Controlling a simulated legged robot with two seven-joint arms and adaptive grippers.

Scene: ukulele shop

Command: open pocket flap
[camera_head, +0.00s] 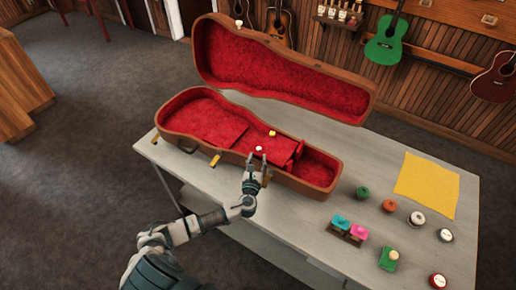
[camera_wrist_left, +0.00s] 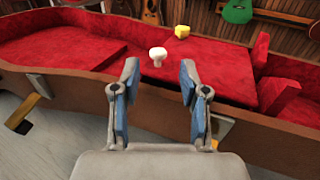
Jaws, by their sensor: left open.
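The brown instrument case (camera_head: 334,183) lies open on the table, its lid raised at the back, with red plush lining. A flat red panel, which looks like the pocket flap (camera_head: 280,147), lies shut inside it; the panel also shows in the left wrist view (camera_wrist_left: 225,82). A white knob (camera_wrist_left: 158,55) stands near the panel's left side, also seen in the head view (camera_head: 259,149). My left gripper (camera_wrist_left: 159,75) is open and empty at the case's front wall, its fingertips either side of the knob in the picture. Contact cannot be told. My right gripper is out of view.
Upright red pieces (camera_wrist_left: 278,95) stand to the right inside the case. Gold latches (camera_head: 214,160) stick out from the front wall. Small coloured items and a yellow cloth (camera_head: 428,185) lie on the table's right.

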